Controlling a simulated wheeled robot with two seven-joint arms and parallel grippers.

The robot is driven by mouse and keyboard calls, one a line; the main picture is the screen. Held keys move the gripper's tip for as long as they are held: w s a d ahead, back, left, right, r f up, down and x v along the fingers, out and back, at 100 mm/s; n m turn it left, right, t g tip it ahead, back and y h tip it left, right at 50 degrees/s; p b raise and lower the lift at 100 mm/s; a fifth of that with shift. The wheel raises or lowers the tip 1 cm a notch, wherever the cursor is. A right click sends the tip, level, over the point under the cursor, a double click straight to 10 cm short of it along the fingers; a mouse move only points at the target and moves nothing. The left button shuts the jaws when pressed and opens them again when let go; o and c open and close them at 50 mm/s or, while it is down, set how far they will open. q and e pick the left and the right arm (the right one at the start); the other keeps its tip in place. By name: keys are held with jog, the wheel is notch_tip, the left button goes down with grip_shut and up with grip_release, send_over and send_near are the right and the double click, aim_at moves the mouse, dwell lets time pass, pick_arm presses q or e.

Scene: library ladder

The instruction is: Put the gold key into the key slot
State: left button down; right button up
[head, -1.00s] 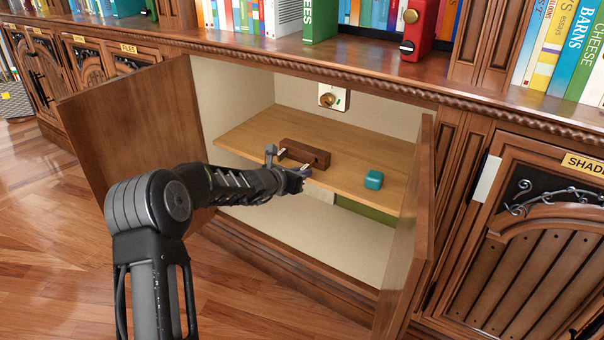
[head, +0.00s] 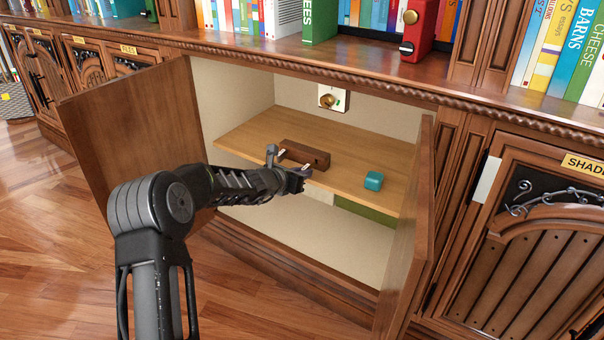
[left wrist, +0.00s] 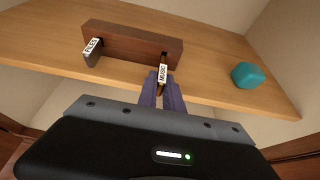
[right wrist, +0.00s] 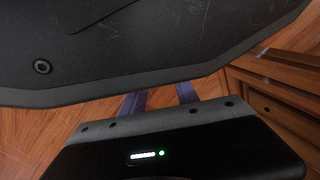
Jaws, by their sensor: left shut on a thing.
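A dark wooden block (head: 305,154) lies on the cabinet shelf; it also shows in the left wrist view (left wrist: 130,42). My left gripper (left wrist: 162,92) is shut on the gold key (left wrist: 163,75), which has a white MUSIC tag. The key's far end meets a dark slot near the block's right end; how deep it sits is hidden. A dark key with a white tag (left wrist: 93,47) sticks out of the block's left end. In the head view my left gripper (head: 300,178) is at the block's front. My right gripper (right wrist: 160,98) is open and empty in the right wrist view.
A teal rounded block (head: 374,181) lies on the shelf (head: 250,133) to the right. A white plate with a gold knob (head: 328,98) is on the back wall. Open doors stand left (head: 135,135) and right (head: 412,240) of the cabinet. Wooden floor is clear in front.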

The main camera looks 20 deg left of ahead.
aim_at(310, 167)
pick_arm(q)
jog(key=shift+w+d+p, duration=0.15)
jog(key=shift+w+p, duration=0.35)
jog(key=shift+w, duration=0.3)
jog(key=shift+w+d+p, duration=0.1)
jog(key=shift+w+p, duration=0.35)
jog(key=shift+w, duration=0.3)
jog(key=c, duration=1.4)
grip_release()
jog(key=v, duration=0.8)
jog(key=shift+f, duration=0.15)
